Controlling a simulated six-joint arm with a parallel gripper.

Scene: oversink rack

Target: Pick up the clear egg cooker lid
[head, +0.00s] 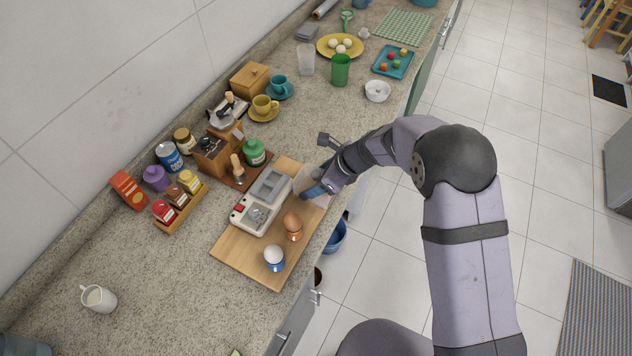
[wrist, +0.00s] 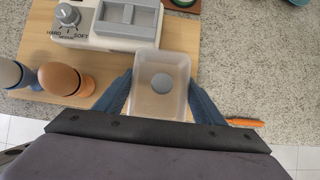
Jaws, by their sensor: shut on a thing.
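The clear egg cooker lid (wrist: 160,106) is a translucent box between the two blue fingers of my gripper (wrist: 160,85) in the wrist view. The fingers press on its left and right sides; a grey round spot shows in its middle. The white egg cooker (wrist: 110,40) sits just beyond it, with a grey tray and a HARD/SOFT dial. In the head view, the egg cooker (head: 262,203) stands on the wooden board (head: 232,252), and my gripper (head: 312,190) is at the board's right end. There the lid is mostly hidden. I cannot tell whether the lid touches the board.
A brown egg in an orange cup (head: 293,227) and a white egg in a blue cup (head: 274,258) stand on the board's front part. A green-lidded jar (head: 254,153) stands behind the cooker. An orange item (wrist: 245,123) lies right of my gripper.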

